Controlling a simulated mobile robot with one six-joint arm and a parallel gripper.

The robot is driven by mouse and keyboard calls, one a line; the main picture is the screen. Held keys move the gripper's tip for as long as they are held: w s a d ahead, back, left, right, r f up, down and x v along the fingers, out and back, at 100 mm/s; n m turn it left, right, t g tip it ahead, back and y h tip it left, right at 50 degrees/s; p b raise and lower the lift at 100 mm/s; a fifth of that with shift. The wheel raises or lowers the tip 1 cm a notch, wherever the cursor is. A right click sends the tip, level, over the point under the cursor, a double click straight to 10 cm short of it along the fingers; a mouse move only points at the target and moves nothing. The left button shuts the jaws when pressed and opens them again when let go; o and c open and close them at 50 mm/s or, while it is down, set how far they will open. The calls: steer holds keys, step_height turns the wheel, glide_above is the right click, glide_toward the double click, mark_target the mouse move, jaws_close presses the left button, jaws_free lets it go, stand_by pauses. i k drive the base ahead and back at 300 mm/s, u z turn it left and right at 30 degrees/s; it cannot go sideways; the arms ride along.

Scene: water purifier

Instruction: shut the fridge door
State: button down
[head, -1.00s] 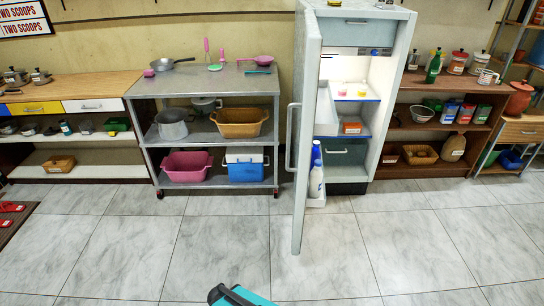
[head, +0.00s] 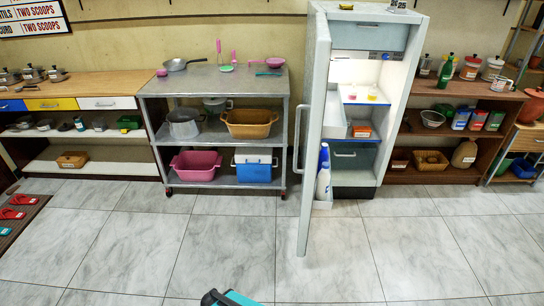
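The fridge (head: 395,110) stands against the back wall, right of centre, with its inside lit. Its light grey door (head: 316,110) is wide open, hinged on the left and swung out toward me. A handle (head: 298,140) is on the door's outer, left-facing side. A white bottle (head: 323,176) sits low in the door's inner rack. A teal and black part of my arm (head: 229,298) shows at the bottom edge. My gripper's fingers are not seen, and nothing of mine touches the door.
A metal cart (head: 227,80) with pans, baskets and a blue box stands left of the fridge. Wooden shelves (head: 468,172) with bottles and bowls are on the right. A cabinet (head: 80,150) is at far left, with red slippers (head: 15,213) on a mat. The tiled floor (head: 200,245) ahead is clear.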

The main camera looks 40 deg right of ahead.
mark_target(326, 117)
steer(key=u, duration=0.2)
steer(key=i, duration=1)
steer(key=u, duration=0.1)
steer(key=k, duration=0.95)
steer(key=z, duration=0.15)
steer(key=i, duration=0.75)
